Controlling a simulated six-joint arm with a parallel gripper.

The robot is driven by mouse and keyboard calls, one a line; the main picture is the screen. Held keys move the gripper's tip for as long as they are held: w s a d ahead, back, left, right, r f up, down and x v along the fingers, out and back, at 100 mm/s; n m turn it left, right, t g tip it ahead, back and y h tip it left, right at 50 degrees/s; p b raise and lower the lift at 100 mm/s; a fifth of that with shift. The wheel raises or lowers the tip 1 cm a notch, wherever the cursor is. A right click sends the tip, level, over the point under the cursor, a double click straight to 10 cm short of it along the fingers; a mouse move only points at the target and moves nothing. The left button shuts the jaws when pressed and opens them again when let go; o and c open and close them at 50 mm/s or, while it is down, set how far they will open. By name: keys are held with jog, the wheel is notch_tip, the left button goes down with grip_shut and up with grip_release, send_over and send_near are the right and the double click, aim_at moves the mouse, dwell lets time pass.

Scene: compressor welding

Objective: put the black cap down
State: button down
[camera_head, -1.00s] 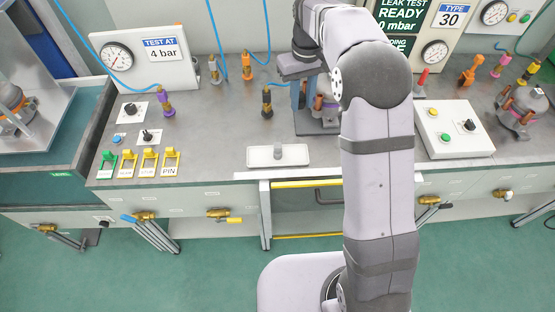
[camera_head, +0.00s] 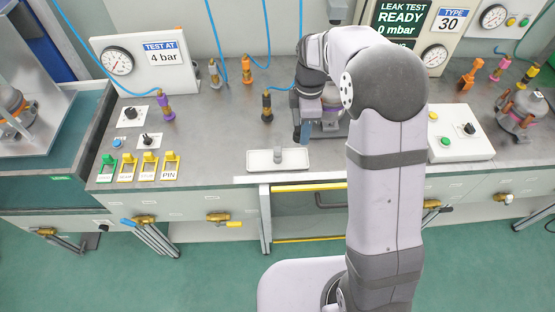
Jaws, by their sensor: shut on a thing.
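My gripper (camera_head: 303,134) points down at the front of the bench, just right of and behind the small white tray (camera_head: 258,166). Its dark blue finger shows on the left side; the rest of the jaws is hidden by my wrist. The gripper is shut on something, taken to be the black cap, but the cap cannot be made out.
Yellow and green tags (camera_head: 150,166) are at the front left. A white button box (camera_head: 460,133) and another compressor (camera_head: 522,110) stand right. Bare bench lies left of the tray.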

aim_at(301, 159)
jog(key=shift+f+p, duration=1.55)
jog(key=shift+f, duration=3.45)
jog(key=shift+f, duration=0.15)
jog(key=c, duration=1.8)
grip_release()
jog(key=shift+o, duration=0.2)
notch_tip(301, 159, up, 12)
jog(key=b, duration=0.4)
jog(key=s+d+f+m, duration=0.1)
jog(key=s+d+m, duration=0.1)
jog(key=s+m, duration=0.7)
jog(key=s+d+f+m, duration=0.2)
jog(key=s+m, duration=0.7)
jog(key=s, duration=0.4)
jog(key=shift+s+d, duration=0.15)
jog(key=shift+s, duration=0.1)
